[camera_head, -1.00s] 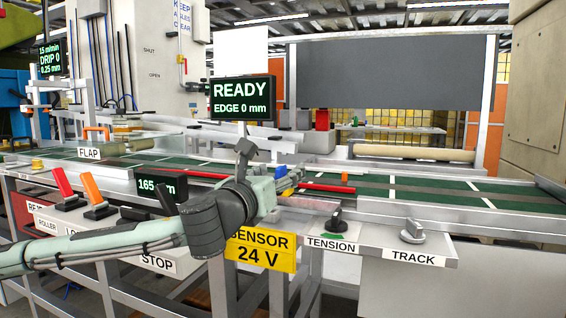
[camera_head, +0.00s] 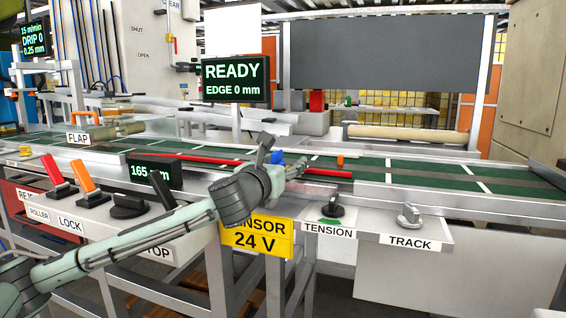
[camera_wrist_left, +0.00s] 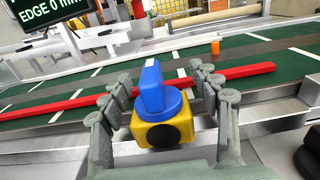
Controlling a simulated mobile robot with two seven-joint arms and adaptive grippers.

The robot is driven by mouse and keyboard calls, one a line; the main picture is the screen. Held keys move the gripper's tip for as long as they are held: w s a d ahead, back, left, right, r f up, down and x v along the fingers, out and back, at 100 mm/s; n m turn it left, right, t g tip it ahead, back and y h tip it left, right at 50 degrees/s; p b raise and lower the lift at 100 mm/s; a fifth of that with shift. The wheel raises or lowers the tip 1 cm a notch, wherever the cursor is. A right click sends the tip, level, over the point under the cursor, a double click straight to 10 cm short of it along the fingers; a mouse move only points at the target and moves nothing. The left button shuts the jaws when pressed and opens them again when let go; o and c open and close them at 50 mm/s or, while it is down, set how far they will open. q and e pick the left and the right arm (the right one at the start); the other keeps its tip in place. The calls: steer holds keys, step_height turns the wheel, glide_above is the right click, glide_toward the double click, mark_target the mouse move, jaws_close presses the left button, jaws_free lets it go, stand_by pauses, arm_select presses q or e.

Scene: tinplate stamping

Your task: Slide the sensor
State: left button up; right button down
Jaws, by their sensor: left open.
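The sensor (camera_wrist_left: 164,133) is a yellow block with a dark round face and a blue knob (camera_wrist_left: 151,88) on top, seen in the middle of the left wrist view. It sits by the near side of the red rail (camera_wrist_left: 246,71). In the head view only the blue knob (camera_head: 277,157) shows clearly; my left wrist hides most of the block. My left gripper (camera_wrist_left: 160,82) is open, with one finger on each side of the knob and visible gaps between. It also shows in the head view (camera_head: 291,166). My right gripper is not in view.
A green conveyor belt (camera_head: 418,179) runs behind the rail, with an orange cylinder (camera_head: 340,161) on it. A READY screen (camera_head: 235,80) reads EDGE 0 mm. A small display (camera_head: 155,172) and several levers stand left; the TENSION knob (camera_head: 333,205) and TRACK knob (camera_head: 409,213) stand right.

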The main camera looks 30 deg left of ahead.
arm_select(q)
steer(key=c, duration=1.4)
jaws_close()
steer(key=shift+f, duration=0.1)
